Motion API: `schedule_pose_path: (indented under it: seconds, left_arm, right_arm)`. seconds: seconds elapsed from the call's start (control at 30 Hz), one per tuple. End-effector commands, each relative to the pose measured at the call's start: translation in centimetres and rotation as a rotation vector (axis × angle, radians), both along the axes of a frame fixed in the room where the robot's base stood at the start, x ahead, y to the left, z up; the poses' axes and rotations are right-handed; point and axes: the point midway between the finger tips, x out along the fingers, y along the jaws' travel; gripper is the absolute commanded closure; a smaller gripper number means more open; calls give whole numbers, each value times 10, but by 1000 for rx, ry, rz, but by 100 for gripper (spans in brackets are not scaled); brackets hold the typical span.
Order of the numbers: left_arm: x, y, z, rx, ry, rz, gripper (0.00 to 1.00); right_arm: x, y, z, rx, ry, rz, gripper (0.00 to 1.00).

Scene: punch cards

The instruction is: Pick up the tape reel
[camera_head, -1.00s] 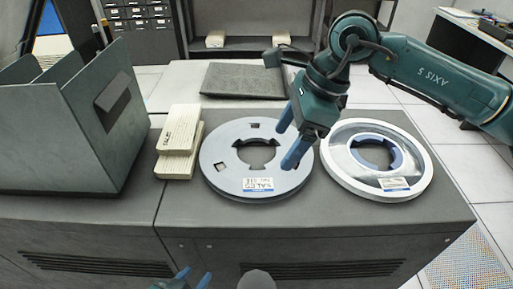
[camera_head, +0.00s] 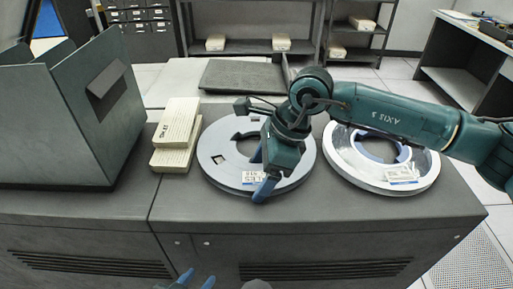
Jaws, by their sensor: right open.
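A grey-blue tape reel (camera_head: 218,160) with a white label lies flat on the dark cabinet top. A second tape reel (camera_head: 428,172), with a pale rim and a blue hub, lies flat to its right, partly behind my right arm. My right gripper (camera_head: 261,172) points down over the grey-blue reel, open, with blue fingers near its front right part. It covers part of the hub and the label. I cannot tell whether the fingers touch the reel. My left gripper (camera_head: 196,280) shows only as blue fingertips at the bottom edge, apart from each other, in front of the cabinet.
Stacked cream card decks (camera_head: 176,135) stand just left of the grey-blue reel. A dark open bin (camera_head: 60,125) stands at the far left. A dark flat pad (camera_head: 243,76) lies behind the reels. The cabinet top (camera_head: 330,215) is clear in front.

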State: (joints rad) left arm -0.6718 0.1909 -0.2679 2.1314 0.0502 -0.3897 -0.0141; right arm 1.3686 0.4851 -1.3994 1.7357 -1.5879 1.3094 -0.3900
Motion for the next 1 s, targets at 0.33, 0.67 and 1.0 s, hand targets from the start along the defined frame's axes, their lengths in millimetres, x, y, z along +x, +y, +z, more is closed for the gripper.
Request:
schedule_pose_path:
  seconds: [0.33, 0.67, 1.0]
  left_arm:
    - [2, 0, 2, -8, -2, 12, 64]
    - [2, -1, 2, -7, -2, 13, 64]
    - [1, 0, 2, -2, -1, 8, 64]
  right_arm:
    - [0, 0, 1, 0, -1, 0, 45]
    - [0, -1, 1, 0, -1, 0, 72]
    - [1, 0, 6, 4, -7, 0, 80]
